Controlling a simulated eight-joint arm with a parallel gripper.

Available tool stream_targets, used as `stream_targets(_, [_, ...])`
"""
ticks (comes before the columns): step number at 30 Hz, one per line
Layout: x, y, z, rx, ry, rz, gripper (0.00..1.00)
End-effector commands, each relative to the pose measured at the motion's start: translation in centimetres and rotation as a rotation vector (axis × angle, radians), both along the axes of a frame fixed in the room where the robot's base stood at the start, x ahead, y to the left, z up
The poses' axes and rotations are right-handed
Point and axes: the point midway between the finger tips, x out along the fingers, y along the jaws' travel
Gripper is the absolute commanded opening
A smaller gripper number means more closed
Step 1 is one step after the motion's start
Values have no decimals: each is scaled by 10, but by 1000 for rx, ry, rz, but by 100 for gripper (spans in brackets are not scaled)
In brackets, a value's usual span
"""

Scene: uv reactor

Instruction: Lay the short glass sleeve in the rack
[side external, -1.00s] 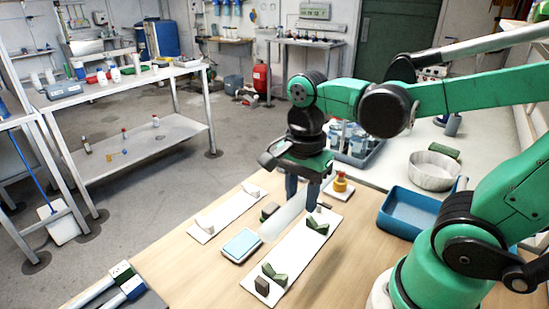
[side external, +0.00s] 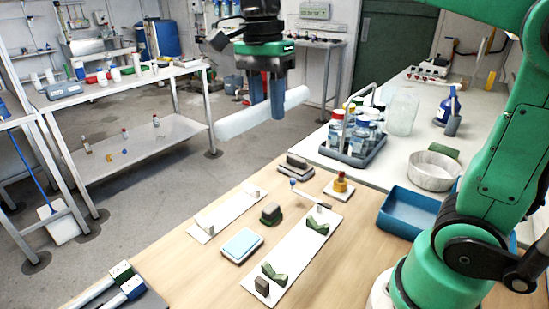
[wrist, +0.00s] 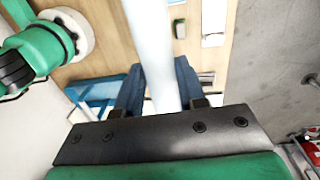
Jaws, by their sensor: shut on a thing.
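The glass sleeve (side external: 236,123), a pale translucent tube, is held high above the table, lying nearly level and sticking out on both sides of the fingers. My gripper (side external: 268,108) is shut on it with two blue fingers. In the wrist view the sleeve (wrist: 150,40) runs upward between the fingers (wrist: 158,78). A long white rack base (side external: 292,252) on the table carries two dark green V cradles, both empty. A second, shorter white base (side external: 226,216) at its left has small white supports and is also empty. Which one is the task's rack I cannot tell.
A light blue pad (side external: 242,245) and a dark green block (side external: 271,214) lie between the bases.

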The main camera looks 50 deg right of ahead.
Motion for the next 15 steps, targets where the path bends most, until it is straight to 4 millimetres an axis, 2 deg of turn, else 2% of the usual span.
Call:
stream_targets(3, [30, 0, 5, 0, 24, 0, 0])
stream_targets(9, [73, 0, 1, 0, 66, 0, 0])
stream_targets(15, [101, 0, -12, 0, 100, 0, 0])
